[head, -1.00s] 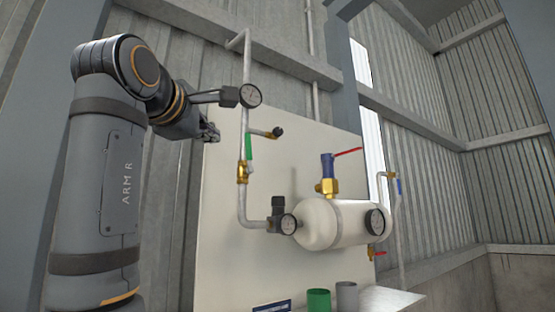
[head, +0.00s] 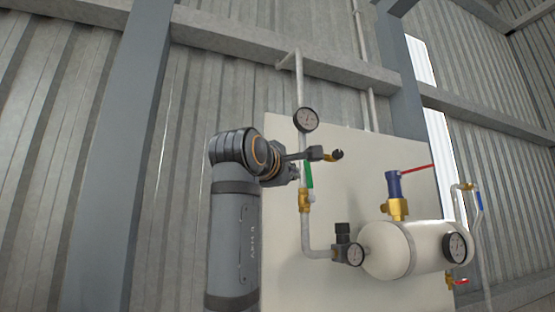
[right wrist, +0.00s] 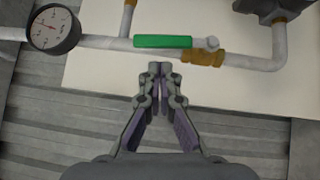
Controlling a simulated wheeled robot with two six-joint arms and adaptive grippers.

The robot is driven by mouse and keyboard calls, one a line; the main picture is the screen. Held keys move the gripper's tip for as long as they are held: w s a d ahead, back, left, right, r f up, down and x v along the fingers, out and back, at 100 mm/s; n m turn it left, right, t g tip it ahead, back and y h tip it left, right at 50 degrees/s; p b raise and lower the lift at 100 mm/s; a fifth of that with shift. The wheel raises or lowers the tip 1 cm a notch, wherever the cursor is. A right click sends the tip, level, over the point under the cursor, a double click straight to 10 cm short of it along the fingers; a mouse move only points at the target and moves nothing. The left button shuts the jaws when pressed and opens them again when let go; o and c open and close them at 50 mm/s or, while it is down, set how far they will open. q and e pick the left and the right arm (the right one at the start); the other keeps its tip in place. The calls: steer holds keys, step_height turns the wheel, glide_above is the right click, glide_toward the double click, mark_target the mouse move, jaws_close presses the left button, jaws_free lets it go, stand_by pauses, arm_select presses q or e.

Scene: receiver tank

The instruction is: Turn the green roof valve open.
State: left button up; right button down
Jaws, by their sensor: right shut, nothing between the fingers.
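The green valve handle (head: 309,175) sits on the brass valve body (head: 305,200) on the vertical pipe at the left side of the white panel. In the right wrist view the green handle (right wrist: 163,41) lies along the pipe, roughly parallel to it, and the brass body (right wrist: 203,58) is at its right end. My right gripper (head: 297,173) is beside the handle, just left of it in the head view. In the right wrist view its fingertips (right wrist: 160,69) are together and empty, a little below the handle in the picture, with a visible gap. My left gripper is not in view.
A gauge (head: 306,119) is on the pipe above the valve. A short side branch (head: 334,155) sticks out near the handle. A white tank (head: 402,248) with a blue, red-levered fitting (head: 394,185) is at the right. A regulator (head: 343,234) sits below the valve.

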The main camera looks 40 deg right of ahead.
mark_target(306, 170)
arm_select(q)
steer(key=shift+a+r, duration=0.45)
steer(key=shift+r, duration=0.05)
arm_select(e)
steer(key=shift+s+d+r, duration=0.1)
steer(key=shift+s+d, duration=0.3)
steer(key=shift+d, duration=0.35)
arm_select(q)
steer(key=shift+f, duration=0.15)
arm_select(e)
steer(key=shift+d, duration=0.1)
steer(key=shift+s+d+r+b, duration=0.15)
steer(key=shift+d+r+b, duration=0.2)
steer(key=shift+d, duration=0.1)
steer(key=shift+s+d, duration=0.1)
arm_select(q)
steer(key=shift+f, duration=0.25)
